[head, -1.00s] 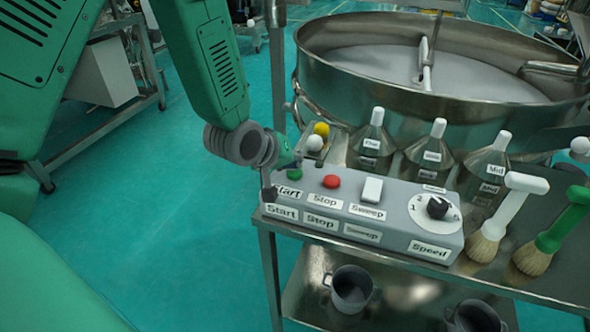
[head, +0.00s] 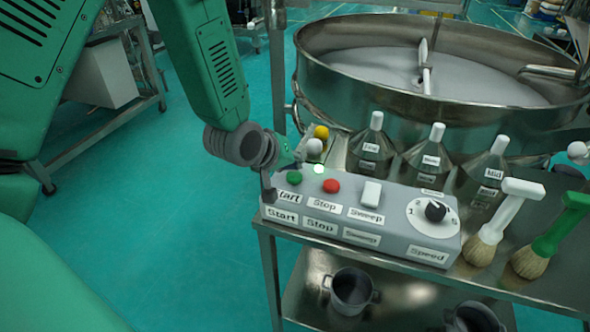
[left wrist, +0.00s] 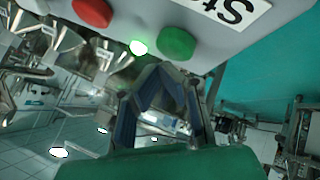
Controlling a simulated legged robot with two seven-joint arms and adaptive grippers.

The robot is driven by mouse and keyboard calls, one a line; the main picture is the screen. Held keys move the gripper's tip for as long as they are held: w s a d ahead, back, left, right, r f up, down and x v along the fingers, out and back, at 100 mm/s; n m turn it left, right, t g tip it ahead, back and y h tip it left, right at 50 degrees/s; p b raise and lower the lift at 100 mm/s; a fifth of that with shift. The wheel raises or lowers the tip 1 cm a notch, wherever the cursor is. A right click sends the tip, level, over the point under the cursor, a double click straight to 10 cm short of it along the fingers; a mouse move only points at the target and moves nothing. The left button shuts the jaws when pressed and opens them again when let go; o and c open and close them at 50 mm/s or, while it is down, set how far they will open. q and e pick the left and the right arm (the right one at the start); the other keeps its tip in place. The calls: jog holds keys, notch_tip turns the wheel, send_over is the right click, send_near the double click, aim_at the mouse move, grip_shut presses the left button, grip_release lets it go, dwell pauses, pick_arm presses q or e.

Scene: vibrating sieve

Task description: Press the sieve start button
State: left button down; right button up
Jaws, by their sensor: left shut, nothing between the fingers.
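The grey control box (head: 400,235) stands at the front of the steel table. The green Start button (head: 294,178) is at its left end, with the red Stop button (head: 331,186) to the right. A small light (head: 319,169) behind them glows green. My left gripper (head: 299,153) is just behind the Start button, partly hidden by its own wrist. In the left wrist view, the gripper (left wrist: 160,72) is shut and empty, its fingertips near the green button (left wrist: 177,42) and the lit light (left wrist: 139,47) but apparently apart from the button. My right gripper is not in view.
The white Sweep switch (head: 371,193) and Speed knob (head: 435,211) are farther right on the box. Several labelled metal funnels (head: 430,165) and the large round sieve (head: 310,75) stand behind.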

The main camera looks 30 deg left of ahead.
aim_at(293, 175)
pick_arm(q)
jog(key=shift+r, duration=0.25)
notch_tip(293, 175, up, 5)
jog(key=p, duration=0.4)
jog(key=shift+p, duration=0.3)
jog(key=shift+f, duration=0.1)
dwell(0.6)
